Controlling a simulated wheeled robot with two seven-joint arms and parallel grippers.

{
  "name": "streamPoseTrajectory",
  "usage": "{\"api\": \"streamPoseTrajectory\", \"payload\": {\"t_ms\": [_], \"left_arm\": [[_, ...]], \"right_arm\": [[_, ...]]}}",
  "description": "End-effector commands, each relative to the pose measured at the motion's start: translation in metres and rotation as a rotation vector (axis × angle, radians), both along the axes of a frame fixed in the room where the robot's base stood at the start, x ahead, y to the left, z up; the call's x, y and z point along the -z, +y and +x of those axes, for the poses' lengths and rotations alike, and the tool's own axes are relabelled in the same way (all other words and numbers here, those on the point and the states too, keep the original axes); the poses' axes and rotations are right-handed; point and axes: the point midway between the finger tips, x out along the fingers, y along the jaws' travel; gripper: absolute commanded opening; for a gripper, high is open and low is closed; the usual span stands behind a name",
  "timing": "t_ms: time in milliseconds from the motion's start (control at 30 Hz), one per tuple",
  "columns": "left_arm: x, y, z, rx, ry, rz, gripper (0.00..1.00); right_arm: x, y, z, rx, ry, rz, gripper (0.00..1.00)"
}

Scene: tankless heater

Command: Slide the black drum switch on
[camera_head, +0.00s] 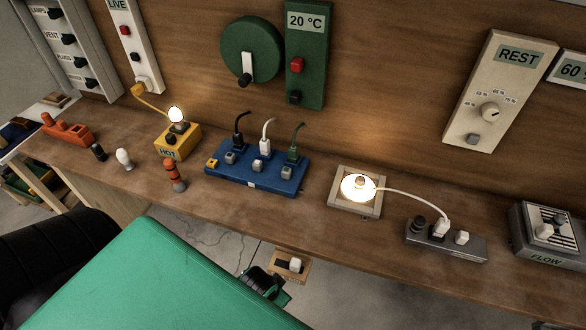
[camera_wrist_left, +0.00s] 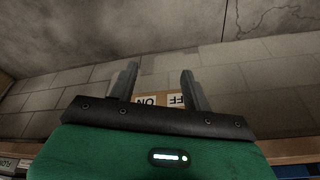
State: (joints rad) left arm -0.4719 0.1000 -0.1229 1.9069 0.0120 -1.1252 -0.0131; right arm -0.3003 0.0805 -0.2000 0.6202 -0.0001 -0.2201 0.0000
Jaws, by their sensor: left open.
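A small wooden switch box (camera_head: 293,267) with a dark slot and a pale slider knob (camera_head: 295,264) sits below the bench's front edge. In the left wrist view the box's face (camera_wrist_left: 160,98) shows between my fingers, with ON and OFF lettering upside down. I cannot tell which side the slider is on, and no clearly black drum shows on this box. My left gripper (camera_wrist_left: 158,70) is open and empty, its two dark fingers apart. In the head view it (camera_head: 266,284) is partly seen just left of the box; contact cannot be told. My right gripper is out of view.
The wooden bench (camera_head: 225,210) overhangs behind the box. On it stand a blue socket block (camera_head: 240,178), a lit lamp (camera_head: 358,187) and a grey strip (camera_head: 465,247) with a black knob (camera_head: 417,225). Tiled floor is open below.

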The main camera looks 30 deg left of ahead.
Motion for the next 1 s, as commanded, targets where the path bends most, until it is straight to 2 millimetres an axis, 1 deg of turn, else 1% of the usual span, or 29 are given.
{"api": "streamPoseTrajectory", "payload": {"t_ms": [33,133,167,233,267,300,367,400,467,500,567,600,667,700,800,833,900,1000], "left_arm": [[-0.016,0.000,0.002,-0.001,-0.011,-0.001,0.49],[-0.047,0.001,0.009,-0.005,-0.038,-0.005,0.49],[-0.058,0.003,0.014,-0.008,-0.056,-0.007,0.49],[-0.089,0.010,0.041,-0.022,-0.146,-0.016,0.49],[-0.099,0.015,0.056,-0.031,-0.195,-0.022,0.49],[-0.111,0.021,0.077,-0.043,-0.260,-0.030,0.49],[-0.128,0.031,0.104,-0.059,-0.354,-0.036,0.49],[-0.140,0.038,0.123,-0.071,-0.421,-0.041,0.49],[-0.161,0.050,0.150,-0.093,-0.525,-0.045,0.49],[-0.177,0.060,0.169,-0.109,-0.602,-0.045,0.49],[-0.203,0.077,0.196,-0.140,-0.720,-0.044,0.49],[-0.223,0.089,0.213,-0.162,-0.805,-0.039,0.49],[-0.254,0.108,0.234,-0.200,-0.929,-0.031,0.49],[-0.273,0.121,0.245,-0.224,-1.005,-0.022,0.49],[-0.311,0.147,0.262,-0.281,-1.155,-0.002,0.49],[-0.319,0.153,0.265,-0.294,-1.187,0.004,0.49],[-0.333,0.163,0.269,-0.316,-1.242,0.016,0.49],[-0.343,0.171,0.272,-0.332,-1.278,0.024,0.49]], "right_arm": [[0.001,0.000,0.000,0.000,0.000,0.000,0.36],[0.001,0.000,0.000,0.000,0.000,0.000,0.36],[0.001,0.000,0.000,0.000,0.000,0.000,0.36],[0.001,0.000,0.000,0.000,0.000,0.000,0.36],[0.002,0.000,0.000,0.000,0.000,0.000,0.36],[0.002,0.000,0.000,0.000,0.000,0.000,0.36],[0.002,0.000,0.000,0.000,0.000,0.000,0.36],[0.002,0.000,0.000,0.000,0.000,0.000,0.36],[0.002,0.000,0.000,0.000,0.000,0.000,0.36],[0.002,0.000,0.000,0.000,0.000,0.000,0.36],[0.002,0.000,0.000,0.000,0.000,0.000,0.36],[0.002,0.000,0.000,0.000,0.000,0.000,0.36],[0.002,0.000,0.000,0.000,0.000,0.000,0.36],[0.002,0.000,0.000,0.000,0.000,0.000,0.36],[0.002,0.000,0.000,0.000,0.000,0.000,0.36],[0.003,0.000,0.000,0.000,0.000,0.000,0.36],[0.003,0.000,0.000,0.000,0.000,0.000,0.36],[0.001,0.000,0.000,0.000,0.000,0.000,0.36]]}}
